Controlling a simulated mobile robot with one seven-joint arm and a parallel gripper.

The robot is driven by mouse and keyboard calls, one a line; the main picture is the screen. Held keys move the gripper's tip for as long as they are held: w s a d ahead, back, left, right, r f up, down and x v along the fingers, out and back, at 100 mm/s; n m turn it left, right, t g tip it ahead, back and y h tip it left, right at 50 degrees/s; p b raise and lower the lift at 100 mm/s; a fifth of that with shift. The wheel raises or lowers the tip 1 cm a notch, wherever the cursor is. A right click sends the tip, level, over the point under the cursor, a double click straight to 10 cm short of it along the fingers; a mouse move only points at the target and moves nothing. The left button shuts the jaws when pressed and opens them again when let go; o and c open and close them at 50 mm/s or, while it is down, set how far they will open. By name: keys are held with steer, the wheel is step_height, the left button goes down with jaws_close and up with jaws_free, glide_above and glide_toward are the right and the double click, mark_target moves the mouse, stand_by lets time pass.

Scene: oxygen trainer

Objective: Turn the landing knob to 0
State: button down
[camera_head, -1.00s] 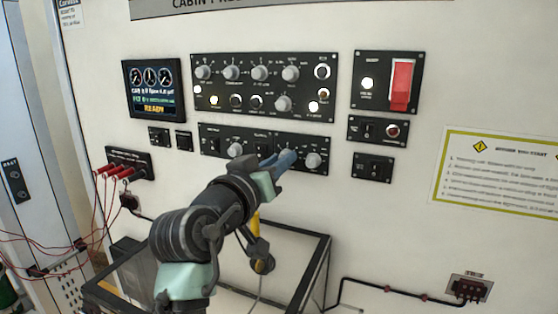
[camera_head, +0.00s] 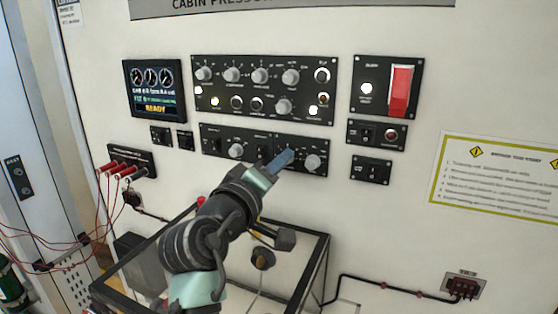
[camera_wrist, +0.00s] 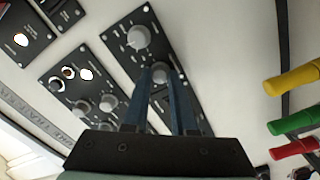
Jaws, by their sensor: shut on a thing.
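The lower black knob panel (camera_head: 221,137) is on the white wall below a larger panel. My gripper (camera_head: 287,157) is at this panel, between its left grey knob (camera_head: 236,150) and right grey knob (camera_head: 313,162). The fingers hide the held knob in the head view. The labels are too small to read, so I cannot tell which is the landing knob or its setting.
The larger knob panel (camera_head: 215,88) is just above. A red switch cover (camera_head: 401,90) is to the right. A glass-topped, black-framed case (camera_head: 311,276) stands below my arm. Yellow (camera_wrist: 293,79), green (camera_wrist: 297,120) and red (camera_wrist: 294,148) handles are at the wrist view's right.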

stand_by(0.3)
steer(key=c, duration=0.7)
jaws_free()
steer(key=b+v, duration=0.5)
steer(key=v, duration=0.8)
